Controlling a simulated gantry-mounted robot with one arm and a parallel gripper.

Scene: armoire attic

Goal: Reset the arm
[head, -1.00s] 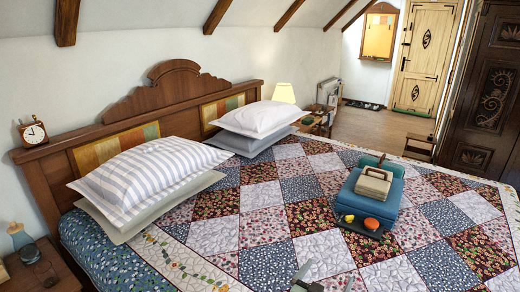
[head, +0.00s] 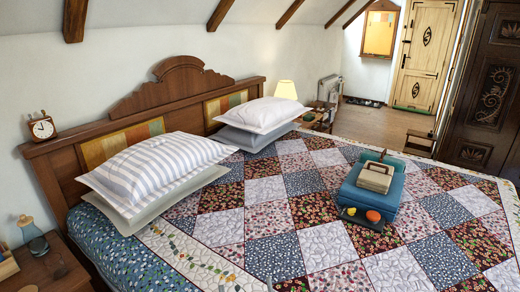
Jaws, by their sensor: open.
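My gripper is not in the head view, and no part of the arm shows clearly. The bed (head: 270,258) with its patchwork quilt fills the middle and front of the view. On the quilt at the right sits a blue case (head: 392,200) with a small cream box (head: 376,177) on top. In front of it is a dark tray (head: 346,217) holding an orange-red round item (head: 373,216) and a small yellow item (head: 351,212).
Striped (head: 155,165) and white (head: 263,115) pillows lie by the wooden headboard, which bears a small clock (head: 42,127). A nightstand (head: 70,285) with a bottle (head: 29,228) stands at lower left. A dark armoire (head: 483,95) is at right. The near quilt is clear.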

